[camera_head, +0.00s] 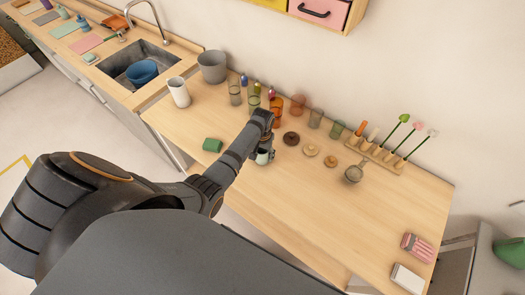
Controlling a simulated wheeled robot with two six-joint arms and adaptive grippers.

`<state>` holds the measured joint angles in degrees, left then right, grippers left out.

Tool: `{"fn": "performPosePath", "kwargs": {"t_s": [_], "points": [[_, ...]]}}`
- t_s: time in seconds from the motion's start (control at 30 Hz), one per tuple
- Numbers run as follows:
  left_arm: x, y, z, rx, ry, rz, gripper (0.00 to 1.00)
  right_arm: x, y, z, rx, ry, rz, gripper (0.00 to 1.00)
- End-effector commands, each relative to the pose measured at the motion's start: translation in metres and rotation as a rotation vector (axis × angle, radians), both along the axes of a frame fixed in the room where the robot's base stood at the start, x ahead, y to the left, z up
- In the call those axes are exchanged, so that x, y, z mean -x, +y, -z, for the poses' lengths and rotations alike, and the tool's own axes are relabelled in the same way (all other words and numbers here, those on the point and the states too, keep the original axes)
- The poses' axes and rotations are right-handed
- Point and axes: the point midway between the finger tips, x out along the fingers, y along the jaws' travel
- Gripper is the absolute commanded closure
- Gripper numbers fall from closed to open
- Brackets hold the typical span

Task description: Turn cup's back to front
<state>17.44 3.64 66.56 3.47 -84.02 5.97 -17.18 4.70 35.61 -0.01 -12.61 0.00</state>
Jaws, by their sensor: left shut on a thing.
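A small pale grey-green cup (262,158) is at the end of my left arm, over the middle of the wooden counter (310,205). My left gripper (266,149) is shut on it. The gripper and wrist cover much of the cup, so I cannot tell which way its back faces or whether it touches the counter. My right gripper is not in view.
Several glasses stand behind, with a dark round lid (291,138) and wooden lids (311,150) to the right. A rack (375,154) holds flowers. The front right counter is mostly clear.

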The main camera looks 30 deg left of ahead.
Motion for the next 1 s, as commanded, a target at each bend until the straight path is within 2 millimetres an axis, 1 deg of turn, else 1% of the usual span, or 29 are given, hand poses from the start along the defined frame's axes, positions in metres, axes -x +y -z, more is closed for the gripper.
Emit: {"fn": "performPosePath", "kwargs": {"t_s": [0.03, 0.17, 0.87, 0.9, 1.0], "points": [[-0.0002, -0.0002, 0.0057, 0.0, -0.001, 0.001, 0.8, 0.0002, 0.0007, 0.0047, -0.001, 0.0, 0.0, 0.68], [-0.0002, -0.0002, 0.0093, 0.0, 0.0, 0.002, 0.8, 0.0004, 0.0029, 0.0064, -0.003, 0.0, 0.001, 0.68], [-0.0002, -0.0001, 0.0133, 0.0, 0.0, 0.005, 0.8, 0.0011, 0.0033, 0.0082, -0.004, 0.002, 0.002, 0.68], [-0.0003, -0.0001, 0.0135, 0.0, 0.0, 0.005, 0.41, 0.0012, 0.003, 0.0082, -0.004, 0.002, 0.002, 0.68], [-0.0003, -0.0002, 0.0132, 0.0, 0.0, 0.005, 0.27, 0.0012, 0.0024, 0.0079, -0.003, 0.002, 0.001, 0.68]]}}
